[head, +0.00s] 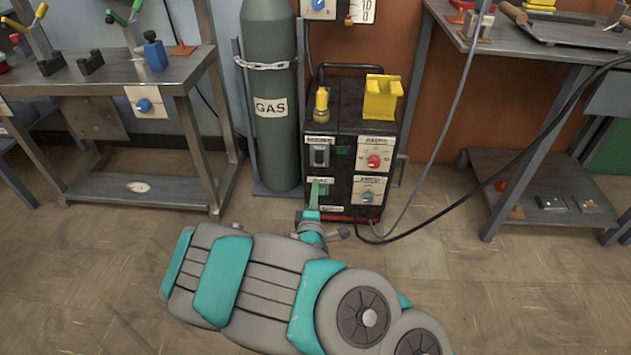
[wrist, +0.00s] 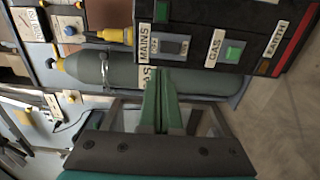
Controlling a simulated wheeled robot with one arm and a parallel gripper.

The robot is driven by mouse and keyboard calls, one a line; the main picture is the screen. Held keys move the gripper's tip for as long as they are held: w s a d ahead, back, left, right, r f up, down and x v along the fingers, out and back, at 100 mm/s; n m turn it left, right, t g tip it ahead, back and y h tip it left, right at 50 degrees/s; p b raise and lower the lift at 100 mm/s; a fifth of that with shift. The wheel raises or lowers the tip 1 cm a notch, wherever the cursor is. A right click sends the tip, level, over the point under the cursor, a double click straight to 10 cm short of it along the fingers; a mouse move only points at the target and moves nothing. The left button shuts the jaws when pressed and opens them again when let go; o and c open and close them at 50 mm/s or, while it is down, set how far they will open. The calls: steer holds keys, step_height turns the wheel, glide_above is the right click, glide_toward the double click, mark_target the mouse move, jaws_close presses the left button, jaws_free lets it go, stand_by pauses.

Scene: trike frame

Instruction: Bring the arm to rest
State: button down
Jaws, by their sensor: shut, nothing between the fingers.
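My gripper (head: 315,192) is in front of the lower left of the black welding machine (head: 345,118). In the wrist view my gripper's green fingers (wrist: 160,102) are together with nothing between them. They point at the machine's front and the gas cylinder (wrist: 125,68). I cannot tell whether the fingertips touch the machine. The arm reaches forward over the floor. The mains switch (wrist: 173,47) and a green gas switch (wrist: 234,50) show on the panel just beyond the fingertips.
The grey gas cylinder (head: 268,105) stands chained left of the machine. A metal workbench (head: 175,72) stands at left and another table (head: 540,55) at right. Cables (head: 470,195) run from the machine to the right. The floor (head: 90,265) in front is clear.

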steer(key=shift+s, duration=0.15)
stand_by(0.4)
steer(key=s+d+m+g+h+p, duration=0.2)
steer(key=s+d+m+g, duration=0.3)
steer(key=d+m+g, duration=0.55)
steer(key=s+d+r+m+g+y+p, duration=0.1)
steer(key=s+r, duration=0.5)
steer(key=s, duration=0.6)
steer(key=s+d+r+m+g+p, duration=0.1)
steer(key=s+d+r+m+g, duration=0.2)
steer(key=s, duration=0.9)
steer(key=s+d+r+m+g+y, duration=0.1)
steer(key=s+d+r+m+g, duration=0.2)
steer(key=s+r, duration=0.7)
steer(key=s+g, duration=0.2)
steer(key=shift+s+d+y+p, duration=0.2)
steer(key=shift+s+y+p, duration=0.1)
steer(key=shift+p, duration=0.1)
steer(key=c, duration=1.5)
jaws_free()
steer(key=shift+r, duration=0.1)
